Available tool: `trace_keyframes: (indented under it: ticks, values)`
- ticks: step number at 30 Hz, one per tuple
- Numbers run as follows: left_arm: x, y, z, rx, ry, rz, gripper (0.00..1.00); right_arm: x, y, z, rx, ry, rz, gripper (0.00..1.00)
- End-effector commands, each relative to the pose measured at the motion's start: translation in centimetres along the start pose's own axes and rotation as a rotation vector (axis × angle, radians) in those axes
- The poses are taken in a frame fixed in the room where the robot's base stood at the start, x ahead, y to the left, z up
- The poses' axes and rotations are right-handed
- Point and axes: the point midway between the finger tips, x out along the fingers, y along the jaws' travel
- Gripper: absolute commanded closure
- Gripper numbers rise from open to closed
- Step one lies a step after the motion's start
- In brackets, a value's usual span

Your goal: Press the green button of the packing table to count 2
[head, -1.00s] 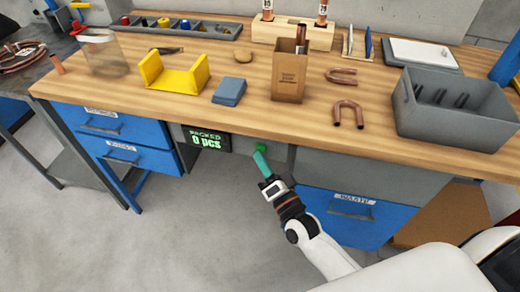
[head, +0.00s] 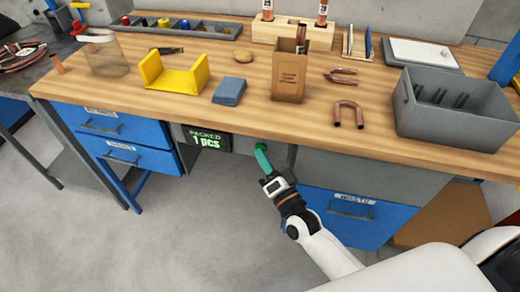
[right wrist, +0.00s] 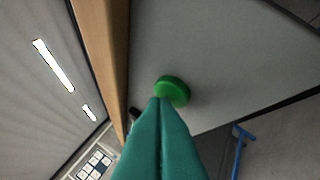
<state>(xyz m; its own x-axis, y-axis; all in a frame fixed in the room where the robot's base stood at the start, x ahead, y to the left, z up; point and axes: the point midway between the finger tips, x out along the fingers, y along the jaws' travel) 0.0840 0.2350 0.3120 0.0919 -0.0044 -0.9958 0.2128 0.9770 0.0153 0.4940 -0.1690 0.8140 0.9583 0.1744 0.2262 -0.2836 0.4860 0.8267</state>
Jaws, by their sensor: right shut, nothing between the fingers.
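The green button (right wrist: 172,91) sits on the grey front panel under the tabletop. In the right wrist view it is a round green knob just beyond my fingertips. My right gripper (head: 262,150) is shut and empty, its teal fingers together; in the right wrist view the fingertips (right wrist: 160,100) overlap the button's lower edge. They are at the button; I cannot tell for certain if they touch it. In the head view the button is hidden behind the fingertips. The counter display (head: 205,138) left of the button reads "PACKED 1 pcs". My left gripper is not in view.
The wooden tabletop (head: 200,112) overhangs just above the button. Blue drawers (head: 118,128) are to the left and a blue waste drawer (head: 350,205) to the right. A cardboard box (head: 289,80), yellow holder (head: 172,78) and grey bin (head: 455,118) stand on top.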

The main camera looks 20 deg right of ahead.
Motion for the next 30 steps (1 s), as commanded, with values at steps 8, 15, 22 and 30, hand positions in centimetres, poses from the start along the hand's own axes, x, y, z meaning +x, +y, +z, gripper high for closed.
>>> trace_keyframes:
  ticks: [8,15,22,30]
  values:
    - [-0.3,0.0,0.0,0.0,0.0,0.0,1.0,-0.3,0.3,-0.1,-0.001,-0.002,0.0,1.0]
    - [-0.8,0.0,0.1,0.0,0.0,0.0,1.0,-1.2,0.9,-0.8,0.0,-0.001,-0.001,1.0]
    - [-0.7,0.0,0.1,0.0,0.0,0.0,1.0,-1.3,0.9,-0.9,-0.001,-0.001,0.001,1.0]
    - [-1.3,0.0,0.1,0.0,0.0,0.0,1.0,-2.2,1.7,-1.6,0.002,0.001,-0.002,1.0]
